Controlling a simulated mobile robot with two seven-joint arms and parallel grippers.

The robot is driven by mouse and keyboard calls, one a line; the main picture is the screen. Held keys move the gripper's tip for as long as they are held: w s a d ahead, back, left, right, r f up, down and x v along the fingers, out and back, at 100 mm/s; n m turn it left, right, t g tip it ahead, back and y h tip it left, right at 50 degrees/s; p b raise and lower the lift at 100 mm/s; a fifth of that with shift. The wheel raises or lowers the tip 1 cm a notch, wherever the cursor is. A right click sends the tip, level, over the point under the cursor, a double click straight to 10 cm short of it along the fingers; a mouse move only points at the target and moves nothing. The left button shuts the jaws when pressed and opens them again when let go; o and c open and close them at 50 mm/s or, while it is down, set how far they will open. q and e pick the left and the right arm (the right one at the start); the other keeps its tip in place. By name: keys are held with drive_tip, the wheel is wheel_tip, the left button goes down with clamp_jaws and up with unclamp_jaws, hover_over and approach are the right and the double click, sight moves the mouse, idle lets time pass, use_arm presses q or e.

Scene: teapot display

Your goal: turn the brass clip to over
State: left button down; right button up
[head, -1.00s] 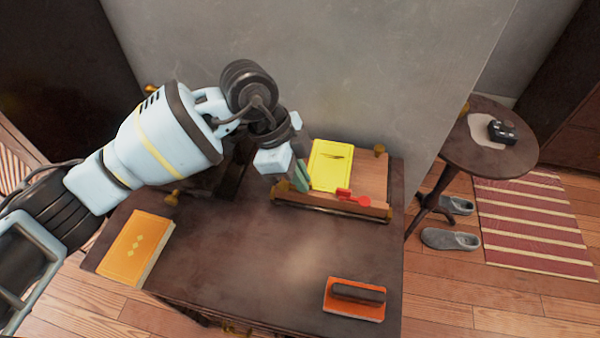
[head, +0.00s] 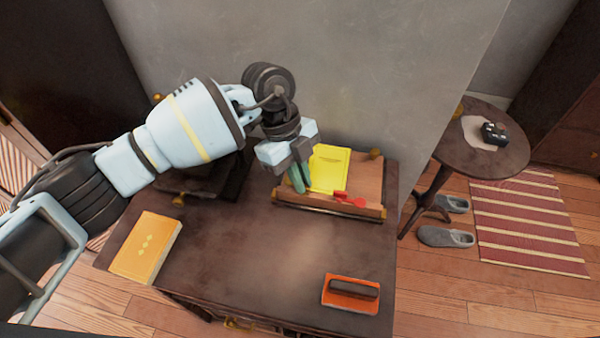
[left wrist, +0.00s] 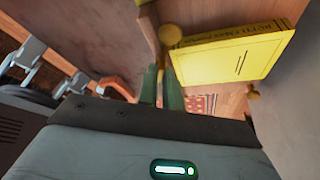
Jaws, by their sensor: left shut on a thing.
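A book stand, a wooden board with a front ledge (head: 330,208), stands at the back right of the desk and bears a yellow book (head: 328,169). My left gripper (head: 297,182) is at the stand's left side, with its green fingers close together. In the left wrist view the fingers (left wrist: 161,88) point at a brass clip (left wrist: 170,35) beside the book (left wrist: 235,55). They look shut on its lower part, though the contact is small there. In the head view the gripper hides this clip. Another brass knob (head: 376,153) shows at the stand's back right. My right gripper is not in view.
A red item (head: 350,199) lies at the ledge. An orange book (head: 146,247) lies at the desk's left, and an orange block with a dark handle (head: 351,293) at the front right. The desk's middle is clear. A wall stands close behind. A round table (head: 485,150) is at right.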

use_arm(q)
drive_tip(key=shift+w+d+r+m+y, duration=0.15)
drive_tip(key=shift+m+y, duration=0.15)
drive_tip(key=shift+m, duration=0.7)
drive_tip(key=m+g+y, duration=0.1)
drive_tip(key=m, duration=0.1)
drive_tip(key=shift+m, duration=0.3)
drive_tip(key=m, duration=0.2)
drive_tip(key=m+y+b, duration=0.1)
drive_tip(key=m, duration=0.1)
drive_tip(key=shift+d+y, duration=0.2)
drive_tip(key=shift+y, duration=0.1)
drive_tip(key=shift+d+m+y+b, duration=0.1)
drive_tip(key=shift+m+y+b, duration=0.45)
drive_tip(key=shift+m, duration=0.95)
drive_tip(key=c, duration=1.6)
unclamp_jaws()
drive_tip(key=shift+o, duration=0.2)
drive_tip(key=b+v, duration=0.1)
drive_tip(key=v, duration=0.6)
drive_tip(key=shift+w+r, duration=0.25)
drive_tip(key=shift+w, duration=0.05)
